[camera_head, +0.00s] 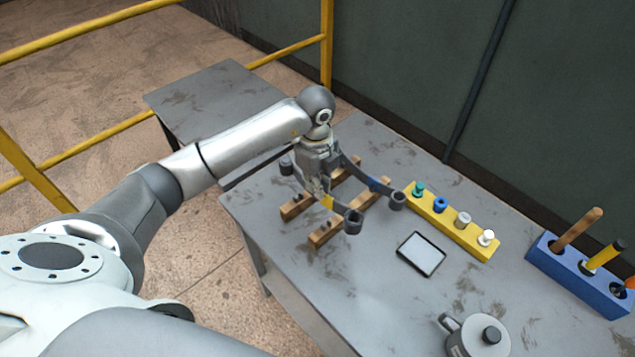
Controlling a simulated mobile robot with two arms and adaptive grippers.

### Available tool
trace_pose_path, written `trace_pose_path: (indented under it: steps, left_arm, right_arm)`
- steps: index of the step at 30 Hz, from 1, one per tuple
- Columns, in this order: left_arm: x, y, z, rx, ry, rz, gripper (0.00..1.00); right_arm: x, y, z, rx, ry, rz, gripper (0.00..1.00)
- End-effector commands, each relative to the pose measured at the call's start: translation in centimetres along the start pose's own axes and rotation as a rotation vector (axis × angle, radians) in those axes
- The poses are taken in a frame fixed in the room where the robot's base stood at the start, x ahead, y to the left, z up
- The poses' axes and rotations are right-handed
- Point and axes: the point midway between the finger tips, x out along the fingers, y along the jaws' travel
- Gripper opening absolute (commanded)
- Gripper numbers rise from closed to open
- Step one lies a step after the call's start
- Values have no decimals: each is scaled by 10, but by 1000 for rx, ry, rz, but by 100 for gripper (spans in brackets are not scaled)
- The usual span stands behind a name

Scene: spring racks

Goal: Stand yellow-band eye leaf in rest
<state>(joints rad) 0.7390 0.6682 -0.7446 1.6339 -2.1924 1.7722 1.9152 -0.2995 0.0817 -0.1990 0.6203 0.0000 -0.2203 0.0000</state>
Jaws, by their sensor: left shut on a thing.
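My left gripper (322,190) reaches down over the table and is shut on the yellow-band eye leaf (340,210), a dark curved strip. Its yellow band shows just beside the fingers. One eye points toward the front right, and a dark round end shows left of the gripper. The wooden rest (328,232), bars with small dark pegs, lies under and around it. I cannot tell whether the leaf touches the bars. A blue-band leaf (378,187) lies across the rest behind, its eye at the right. My right gripper is not in view.
A yellow block (470,240) with several coloured plugs stands right of the rest. A small framed panel (421,254), a grey lidded pot (476,337) and a blue tool holder (575,278) are on the table. Bare tabletop lies in front of the rest. Yellow railing (327,45) stands behind.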

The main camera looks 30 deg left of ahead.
Motion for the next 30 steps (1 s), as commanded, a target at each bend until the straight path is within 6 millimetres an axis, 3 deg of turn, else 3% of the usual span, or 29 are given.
trace_pose_path:
  steps: [16,30]
  left_arm:
    - [43,0,1,0,0,-3,0]
    - [48,0,1,1,0,-4,0]
  right_arm:
    - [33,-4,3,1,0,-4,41]
    - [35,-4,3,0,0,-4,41]
